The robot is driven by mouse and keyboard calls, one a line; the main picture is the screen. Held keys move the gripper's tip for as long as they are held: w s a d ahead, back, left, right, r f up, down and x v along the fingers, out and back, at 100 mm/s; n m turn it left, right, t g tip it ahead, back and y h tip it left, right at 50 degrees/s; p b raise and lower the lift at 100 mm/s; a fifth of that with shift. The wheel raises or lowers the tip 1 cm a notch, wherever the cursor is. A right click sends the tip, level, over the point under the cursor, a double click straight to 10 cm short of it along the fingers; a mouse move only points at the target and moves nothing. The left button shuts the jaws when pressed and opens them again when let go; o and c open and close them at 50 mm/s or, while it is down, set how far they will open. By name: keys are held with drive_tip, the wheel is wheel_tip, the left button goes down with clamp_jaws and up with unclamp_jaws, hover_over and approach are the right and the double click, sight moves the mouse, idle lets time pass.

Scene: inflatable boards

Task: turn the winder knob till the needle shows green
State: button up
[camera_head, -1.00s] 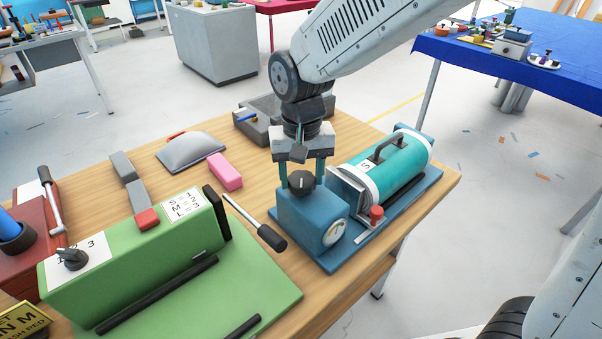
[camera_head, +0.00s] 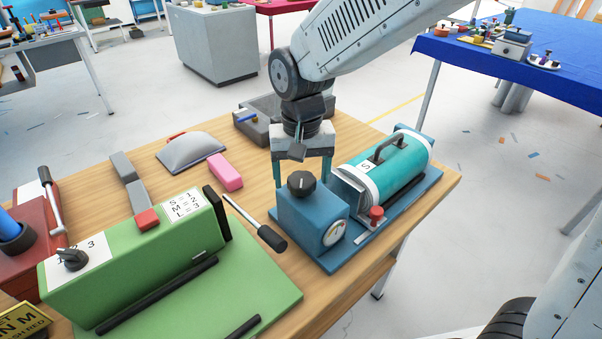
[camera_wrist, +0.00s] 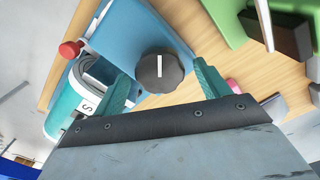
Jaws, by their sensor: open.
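The winder knob (camera_head: 301,184) is a black, ridged disc with a white line, on top of a blue box (camera_head: 306,212). In the wrist view the knob (camera_wrist: 160,70) sits between my green fingers, with a gap on each side. My gripper (camera_head: 301,176) is open above the box and holds nothing. A round white dial (camera_head: 335,232) is on the box's front face. Its needle is too small for me to tell which colour it shows.
A teal cylinder (camera_head: 398,172) with a handle and a red knob (camera_head: 376,213) stand right of the box on the blue base. A green machine (camera_head: 130,255) with a black-gripped lever (camera_head: 271,238) is close on the left. A pink block (camera_head: 225,172) lies behind.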

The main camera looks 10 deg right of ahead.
sight(302, 178)
wheel_tip(302, 178, up, 8)
drive_tip(key=shift+f, duration=0.25)
idle(1.0)
